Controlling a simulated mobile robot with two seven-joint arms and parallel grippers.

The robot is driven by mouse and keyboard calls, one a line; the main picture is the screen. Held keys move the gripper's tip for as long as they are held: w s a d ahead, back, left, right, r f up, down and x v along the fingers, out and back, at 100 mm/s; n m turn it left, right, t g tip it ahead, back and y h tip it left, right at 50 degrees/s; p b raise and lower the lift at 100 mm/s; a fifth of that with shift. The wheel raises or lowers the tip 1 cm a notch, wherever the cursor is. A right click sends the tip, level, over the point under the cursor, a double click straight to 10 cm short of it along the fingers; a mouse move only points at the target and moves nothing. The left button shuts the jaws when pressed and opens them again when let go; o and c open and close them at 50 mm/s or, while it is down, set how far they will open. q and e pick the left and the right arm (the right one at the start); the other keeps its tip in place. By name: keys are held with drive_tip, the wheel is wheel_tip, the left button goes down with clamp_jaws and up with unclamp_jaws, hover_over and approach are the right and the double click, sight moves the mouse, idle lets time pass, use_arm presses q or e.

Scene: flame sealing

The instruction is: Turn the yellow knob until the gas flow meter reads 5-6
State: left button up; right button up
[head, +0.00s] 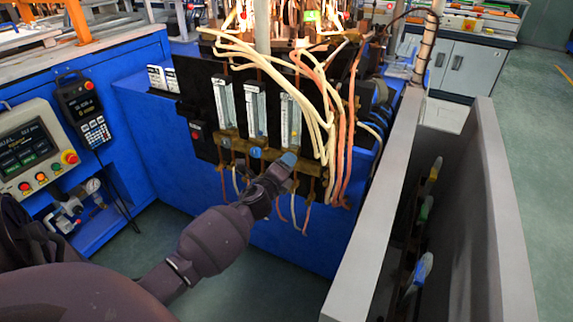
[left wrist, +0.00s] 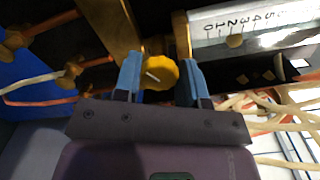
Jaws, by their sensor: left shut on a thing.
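In the left wrist view the yellow knob (left wrist: 160,73) sits between the blue fingertips of my left gripper (left wrist: 161,78), which is shut on it. In the head view my left gripper (head: 287,160) is at the lower end of the rightmost flow meter (head: 290,120) and hides the yellow knob. In the left wrist view part of a flow meter scale (left wrist: 250,20) shows beyond the gripper. My right gripper is out of view.
Two more flow meters (head: 256,108) stand to the left, with a blue knob (head: 256,152) below the middle one. Cream and orange hoses (head: 325,115) hang close on the right. A grey wall (head: 385,205) stands farther right. A control panel (head: 30,145) is at left.

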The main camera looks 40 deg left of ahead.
use_arm(q)
drive_tip(key=shift+f+n+p, duration=0.15)
drive_tip(key=shift+n+p, duration=0.3)
drive_tip(key=shift+n, duration=2.95)
drive_tip(key=o, duration=0.9)
drive_tip(key=shift+s, duration=0.1)
drive_tip(key=p+v, duration=0.1)
drive_tip(key=v, duration=0.9)
drive_tip(key=shift+s+d+p, duration=0.2)
drive_tip(key=shift+s+p, duration=0.05)
drive_tip(key=shift+p, duration=0.15)
